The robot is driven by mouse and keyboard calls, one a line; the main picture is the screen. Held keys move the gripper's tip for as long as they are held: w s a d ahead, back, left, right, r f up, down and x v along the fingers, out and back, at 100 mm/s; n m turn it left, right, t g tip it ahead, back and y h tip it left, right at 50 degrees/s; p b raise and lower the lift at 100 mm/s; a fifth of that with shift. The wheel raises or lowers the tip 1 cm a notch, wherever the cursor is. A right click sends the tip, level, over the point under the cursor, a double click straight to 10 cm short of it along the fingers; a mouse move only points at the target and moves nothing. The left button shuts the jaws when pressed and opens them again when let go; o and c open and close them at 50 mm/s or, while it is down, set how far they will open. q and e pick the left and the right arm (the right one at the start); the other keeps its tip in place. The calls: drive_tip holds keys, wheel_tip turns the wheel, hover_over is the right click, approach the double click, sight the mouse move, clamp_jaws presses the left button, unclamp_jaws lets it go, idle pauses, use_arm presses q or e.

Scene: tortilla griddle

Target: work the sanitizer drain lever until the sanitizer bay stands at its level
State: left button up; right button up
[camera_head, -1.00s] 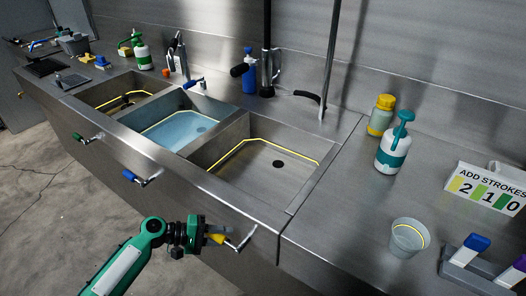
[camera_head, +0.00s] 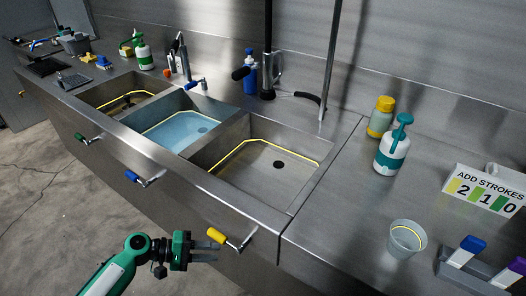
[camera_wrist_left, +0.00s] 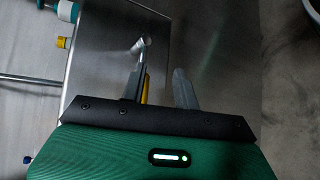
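The right-hand bay (camera_head: 262,168) has a yellow level line around its walls; its drain and floor show, and I cannot tell whether clear liquid covers them. On the front below it is a metal lever (camera_head: 238,244) with a yellow grip (camera_head: 216,235). I take these as the sanitizer bay and its drain lever. My left gripper (camera_head: 206,251) is open and empty, just left of and below the grip, apart from it. In the left wrist view the fingers (camera_wrist_left: 160,70) stand apart, and the yellow grip (camera_wrist_left: 146,90) shows partly behind the left finger. My right gripper is not in view.
The middle bay (camera_head: 180,131) holds bluish water; its front lever has a blue grip (camera_head: 131,176). The left lever has a green grip (camera_head: 80,137). A spray bottle (camera_head: 393,150), cup (camera_head: 405,238) and "ADD STROKES 2 1 0" sign (camera_head: 487,190) stand right.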

use_arm(q)
drive_tip(key=shift+o, duration=0.2)
drive_tip(key=shift+d+r, duration=0.1)
drive_tip(key=v, duration=0.6)
drive_tip(key=shift+w, duration=0.1)
idle(0.4)
